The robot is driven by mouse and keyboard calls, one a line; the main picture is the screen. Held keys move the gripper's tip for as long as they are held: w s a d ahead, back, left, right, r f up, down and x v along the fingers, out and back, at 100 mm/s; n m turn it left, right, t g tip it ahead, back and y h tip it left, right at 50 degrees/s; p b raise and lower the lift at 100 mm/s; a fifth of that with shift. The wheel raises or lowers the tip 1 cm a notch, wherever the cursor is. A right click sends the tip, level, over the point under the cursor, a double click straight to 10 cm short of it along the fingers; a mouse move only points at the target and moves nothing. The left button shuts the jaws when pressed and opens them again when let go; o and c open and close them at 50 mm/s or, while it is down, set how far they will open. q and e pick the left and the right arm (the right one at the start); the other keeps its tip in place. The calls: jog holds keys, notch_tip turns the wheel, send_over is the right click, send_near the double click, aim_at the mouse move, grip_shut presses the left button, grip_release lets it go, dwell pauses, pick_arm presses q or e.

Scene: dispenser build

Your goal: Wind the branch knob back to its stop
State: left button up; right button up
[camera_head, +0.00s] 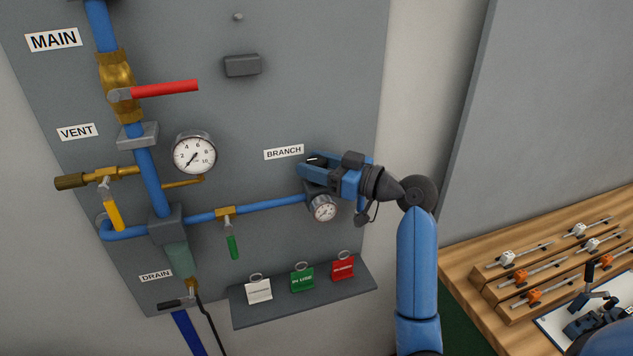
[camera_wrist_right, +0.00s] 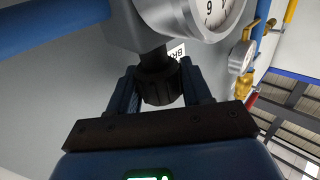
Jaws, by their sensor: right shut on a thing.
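In the head view my right gripper (camera_head: 322,175) covers the knob beside the BRANCH label (camera_head: 284,152). The branch gauge (camera_head: 323,207) shows just below the gripper; its face also shows in the right wrist view (camera_wrist_right: 211,12). The left gripper cannot be made out with certainty.
The blue branch pipe (camera_head: 265,205) runs left from the regulator, with a green-handled valve (camera_head: 232,245). The shelf (camera_head: 305,301) below holds white, green and red tags. A main valve with a red lever (camera_head: 165,88) is upper left. A wooden bench (camera_head: 510,235) stands right.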

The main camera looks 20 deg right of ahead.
jog(key=n+g+y+b, duration=0.1)
jog(key=g, duration=0.1)
jog(key=n+g+y+b, duration=0.1)
jog(key=n+g+b, duration=0.1)
jog(key=n+g+y+b, duration=0.1)
jog(key=g+y+b, duration=0.1)
jog(key=shift+f, duration=0.25)
jog(key=shift+r+n+g+y+b, duration=0.1)
jog(key=shift+n+g+y+b, duration=0.25)
jog(key=shift+n+g+b, duration=0.65)
jog(key=shift+r+n+g+y+b, duration=0.1)
jog(key=shift+n+g+y+b, duration=0.3)
jog(key=shift+n+g, duration=1.1)
jog(key=shift+m+g, duration=0.3)
jog(key=shift+g, duration=0.2)
jog(key=o, duration=0.9)
jog(key=shift+o, duration=0.2)
jog(key=shift+d, duration=0.1)
jog(key=d+b, duration=0.2)
jog(key=d, duration=0.8)
jog(key=shift+s+d, duration=0.25)
jog(key=shift+d, duration=0.05)
